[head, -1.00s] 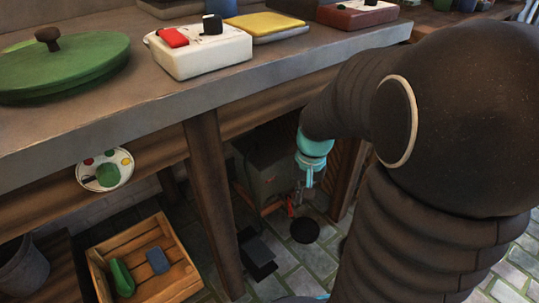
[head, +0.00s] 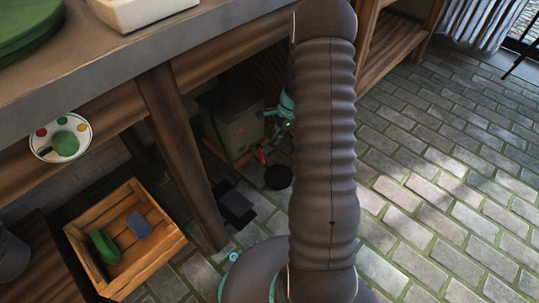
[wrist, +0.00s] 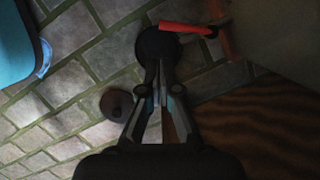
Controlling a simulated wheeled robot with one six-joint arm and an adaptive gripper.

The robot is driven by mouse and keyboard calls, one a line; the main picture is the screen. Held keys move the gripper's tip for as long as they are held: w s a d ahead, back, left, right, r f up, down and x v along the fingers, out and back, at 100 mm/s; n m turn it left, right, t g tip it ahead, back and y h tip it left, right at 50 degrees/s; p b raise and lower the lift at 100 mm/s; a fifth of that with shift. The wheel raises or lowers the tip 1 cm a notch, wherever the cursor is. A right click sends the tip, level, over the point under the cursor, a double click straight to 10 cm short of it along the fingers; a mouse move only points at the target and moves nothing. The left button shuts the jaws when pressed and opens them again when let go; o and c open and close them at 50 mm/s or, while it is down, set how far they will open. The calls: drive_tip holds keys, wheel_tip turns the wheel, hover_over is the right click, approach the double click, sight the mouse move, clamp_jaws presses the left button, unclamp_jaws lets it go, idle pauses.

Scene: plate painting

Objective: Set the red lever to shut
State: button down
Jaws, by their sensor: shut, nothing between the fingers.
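The red lever (head: 262,155) is a small red bar low at the front right of a grey-green box (head: 233,125) under the workbench. In the wrist view the red lever (wrist: 187,28) lies roughly crosswise near the top, with a dark pivot at its right end. My gripper (head: 273,128) is beside the box's right side, above the lever, partly hidden by my arm. In the wrist view my gripper (wrist: 158,66) is shut and empty, its tips below the lever in the picture. They appear apart from it.
A black disc (head: 278,177) lies on the tiles near the lever. A bench leg (head: 182,155) stands left of the box, with dark flat pieces (head: 236,203) beside it. A wooden crate (head: 84,262) is at the lower left. Open tiled floor (head: 440,190) is at right.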

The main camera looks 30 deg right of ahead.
sight(261, 155)
wheel_tip(261, 155, down, 12)
drive_tip(key=w+a+m+b, duration=0.1)
drive_tip(key=w+b, duration=0.1)
drive_tip(key=shift+a+m, duration=0.35)
drive_tip(key=shift+m, duration=0.05)
drive_tip(key=shift+d+r, duration=0.1)
drive_tip(key=shift+d, duration=0.1)
